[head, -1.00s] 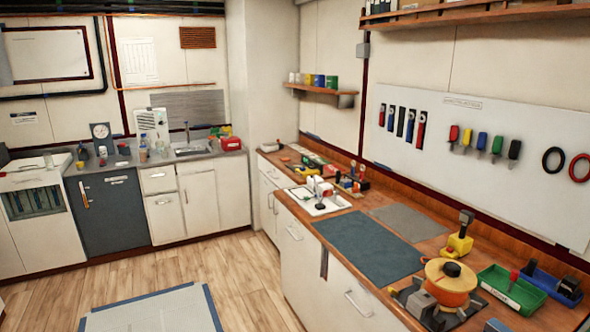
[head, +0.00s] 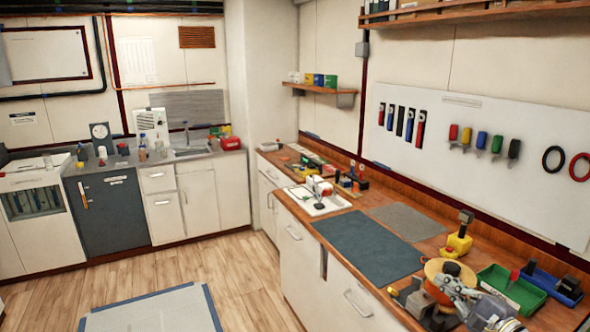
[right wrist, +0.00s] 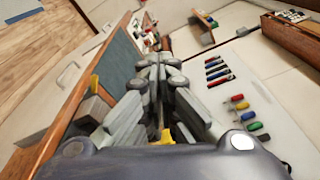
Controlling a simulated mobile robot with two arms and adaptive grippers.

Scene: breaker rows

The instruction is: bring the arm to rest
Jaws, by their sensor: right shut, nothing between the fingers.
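My right gripper (head: 443,282) is at the lower right of the head view, in front of the orange round-topped device on the workbench (head: 352,206). It covers part of that device; I cannot tell whether they touch. In the right wrist view its grey fingers (right wrist: 161,64) are together, with nothing held between them. My left gripper is not in view.
The orange device (head: 434,268) stands near the bench's front edge. A yellow tool (head: 457,245), a green tray (head: 512,289) and a blue tray (head: 545,283) are close to my right gripper. A dark mat (head: 368,246) lies clear to its left.

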